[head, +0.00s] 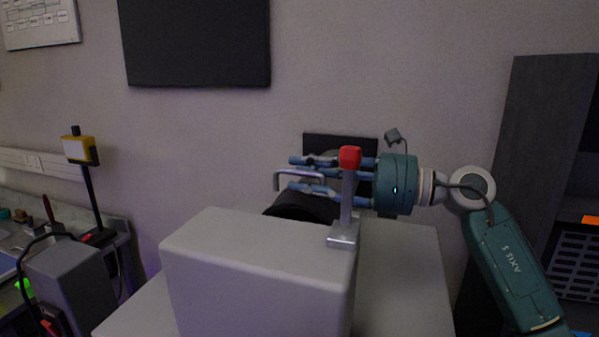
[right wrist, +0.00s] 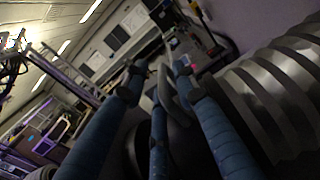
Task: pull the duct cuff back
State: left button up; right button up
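A grey box-shaped housing (head: 258,268) stands in front of me. A black round duct part (head: 300,206) shows behind its top edge, mostly hidden; I cannot tell the cuff apart from it. A grey bent handle (head: 297,174) rises above it. My right gripper (head: 300,175) comes in from the right, its blue fingers pointing left, spread above and below the handle. In the right wrist view the fingers (right wrist: 160,80) are apart, with the grey handle (right wrist: 178,108) among them and the ribbed duct (right wrist: 275,95) to the right. Contact is unclear. My left gripper is out of view.
A metal lever with a red knob (head: 350,158) stands on the housing, in front of my right fingers. A black plate (head: 340,143) is on the wall behind. A cluttered bench (head: 112,225) with a yellow lamp (head: 77,149) is left; a dark cabinet (head: 520,150) is right.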

aim_at(325, 174)
jog(key=v, duration=0.6)
jog(key=shift+d+r, duration=0.1)
jog(key=shift+d, duration=0.1)
jog(key=shift+a, duration=0.1)
